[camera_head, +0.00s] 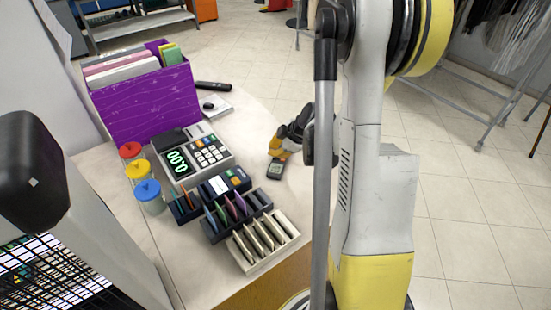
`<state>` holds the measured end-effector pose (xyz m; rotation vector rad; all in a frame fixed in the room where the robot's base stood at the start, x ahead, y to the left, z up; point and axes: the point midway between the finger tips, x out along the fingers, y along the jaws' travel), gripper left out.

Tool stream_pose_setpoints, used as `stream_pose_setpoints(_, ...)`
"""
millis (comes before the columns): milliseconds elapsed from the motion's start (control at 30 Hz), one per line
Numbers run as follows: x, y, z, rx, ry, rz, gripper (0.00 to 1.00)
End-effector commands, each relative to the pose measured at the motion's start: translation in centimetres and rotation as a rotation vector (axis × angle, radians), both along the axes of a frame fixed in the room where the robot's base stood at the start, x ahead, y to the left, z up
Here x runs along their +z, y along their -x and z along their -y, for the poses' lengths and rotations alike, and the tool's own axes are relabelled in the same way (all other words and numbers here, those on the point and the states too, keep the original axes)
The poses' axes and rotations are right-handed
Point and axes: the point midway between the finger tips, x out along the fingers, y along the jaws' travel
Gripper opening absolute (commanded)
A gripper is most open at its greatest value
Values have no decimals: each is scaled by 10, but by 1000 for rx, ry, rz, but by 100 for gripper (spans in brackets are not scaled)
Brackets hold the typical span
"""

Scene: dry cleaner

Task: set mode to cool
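A small dark handheld device (275,170) with a pale screen lies on the counter's right side. It looks like a remote, but any mode marking is too small to read. My gripper (280,147), dark with yellow parts, is just behind the device, at its far end. I cannot tell whether it touches the device. My own arm hides part of the gripper, and its finger opening does not show clearly. A long black remote-like object (214,86) lies farther back on the counter, apart from the gripper.
On the counter (205,275) are a purple file box (145,105), a cash register (190,155) reading 0.00, colored-lid jars (148,195) and slotted card holders (263,242). A white pad (217,107) lies behind. Tiled floor (460,210) is open at right; a metal rack (480,110) stands beyond.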

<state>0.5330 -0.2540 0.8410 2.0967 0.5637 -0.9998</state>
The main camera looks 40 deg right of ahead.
Motion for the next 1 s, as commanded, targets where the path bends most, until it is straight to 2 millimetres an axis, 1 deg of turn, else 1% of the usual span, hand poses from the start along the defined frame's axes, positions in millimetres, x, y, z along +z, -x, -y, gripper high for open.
stream_pose_setpoints(167,-8,0,0,0,0,0,0)
stream_pose_setpoints(567,-7,0,0,0,0,0,0)
stream_pose_setpoints(1000,-12,0,0,0,0,0,0)
